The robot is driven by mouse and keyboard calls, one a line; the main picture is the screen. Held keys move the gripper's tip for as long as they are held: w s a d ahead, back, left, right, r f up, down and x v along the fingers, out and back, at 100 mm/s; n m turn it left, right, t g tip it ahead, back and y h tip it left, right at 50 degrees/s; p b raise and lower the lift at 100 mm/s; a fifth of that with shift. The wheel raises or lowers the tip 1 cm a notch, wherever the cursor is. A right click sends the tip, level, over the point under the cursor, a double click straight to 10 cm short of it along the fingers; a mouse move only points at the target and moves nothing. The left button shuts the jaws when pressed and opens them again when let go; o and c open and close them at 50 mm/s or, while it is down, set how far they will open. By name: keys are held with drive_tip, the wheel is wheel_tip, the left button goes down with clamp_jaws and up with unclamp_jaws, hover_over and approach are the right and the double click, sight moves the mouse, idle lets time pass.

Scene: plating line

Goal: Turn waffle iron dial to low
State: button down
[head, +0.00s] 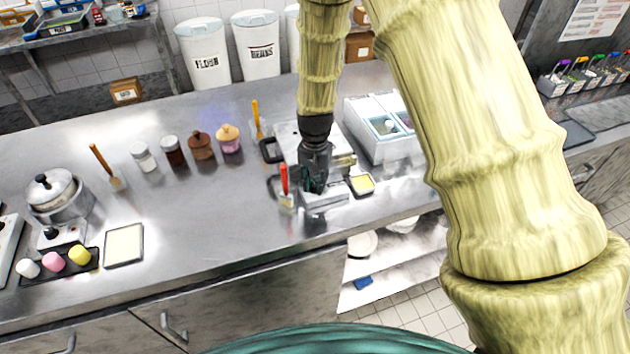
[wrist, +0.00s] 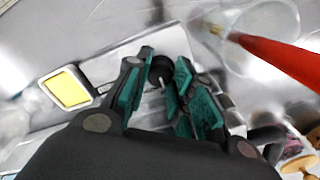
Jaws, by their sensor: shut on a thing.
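The waffle iron (head: 342,150) is a grey metal appliance on the steel counter, partly hidden behind my arm. Its front part, a light metal panel, shows in the wrist view (wrist: 113,68). The black round dial (wrist: 160,68) with a pale pointer mark is on this panel, between my fingers. My gripper (head: 315,183) points down at the front of the iron. In the wrist view its teal-padded fingers (wrist: 160,88) are shut on the dial. The low mark and the dial's exact setting cannot be read.
A red-handled brush (head: 284,182) stands just left of my gripper, and a small yellow-filled dish (head: 362,184) sits right. A white divided container (head: 377,150) is behind on the right. Jars (head: 174,151) stand farther left.

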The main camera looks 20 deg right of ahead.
drive_tip(key=c, duration=1.2)
unclamp_jaws()
